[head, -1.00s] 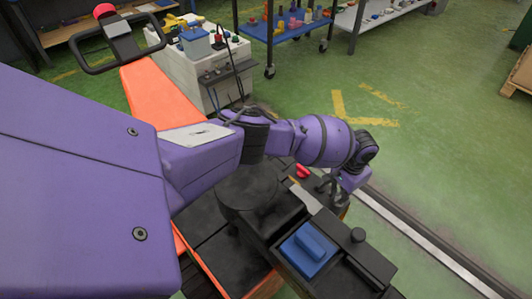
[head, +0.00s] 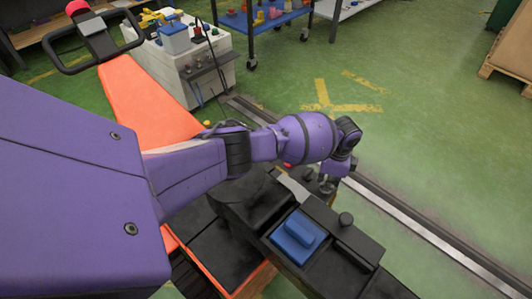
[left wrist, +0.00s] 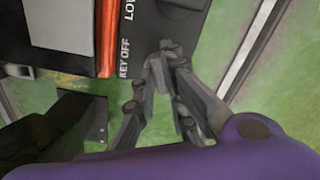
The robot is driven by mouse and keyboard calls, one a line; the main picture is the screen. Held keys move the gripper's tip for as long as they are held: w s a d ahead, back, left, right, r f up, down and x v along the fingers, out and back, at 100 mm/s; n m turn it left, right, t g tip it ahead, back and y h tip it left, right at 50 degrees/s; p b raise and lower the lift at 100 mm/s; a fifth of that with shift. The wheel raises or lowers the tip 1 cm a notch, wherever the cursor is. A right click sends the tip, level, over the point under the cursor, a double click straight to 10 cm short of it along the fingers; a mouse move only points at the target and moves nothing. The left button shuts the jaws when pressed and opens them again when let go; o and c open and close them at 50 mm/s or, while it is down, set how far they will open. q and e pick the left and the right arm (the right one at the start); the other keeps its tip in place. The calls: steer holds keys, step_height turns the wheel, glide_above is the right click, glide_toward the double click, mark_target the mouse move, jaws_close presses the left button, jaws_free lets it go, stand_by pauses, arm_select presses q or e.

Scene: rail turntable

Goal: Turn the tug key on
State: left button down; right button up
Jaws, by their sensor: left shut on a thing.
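The tug's dark console (head: 345,238) is in the lower middle of the head view. My left gripper (head: 326,184) is at its far end, largely hidden by my purple wrist. In the left wrist view my left gripper (left wrist: 165,58) has its fingertips close together at the panel edge, beside the "KEY OFF" label (left wrist: 124,57). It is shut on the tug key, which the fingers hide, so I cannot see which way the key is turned. My right gripper is in neither view.
A red knob (head: 288,165) shows barely behind my arm. A white cabinet (head: 190,75) and blue shelf (head: 262,22) stand behind. Green floor is open to the right.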

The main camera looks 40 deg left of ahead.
arm_select(q)
steer(key=shift+m, duration=2.4)
steer(key=c, duration=1.8)
jaws_free()
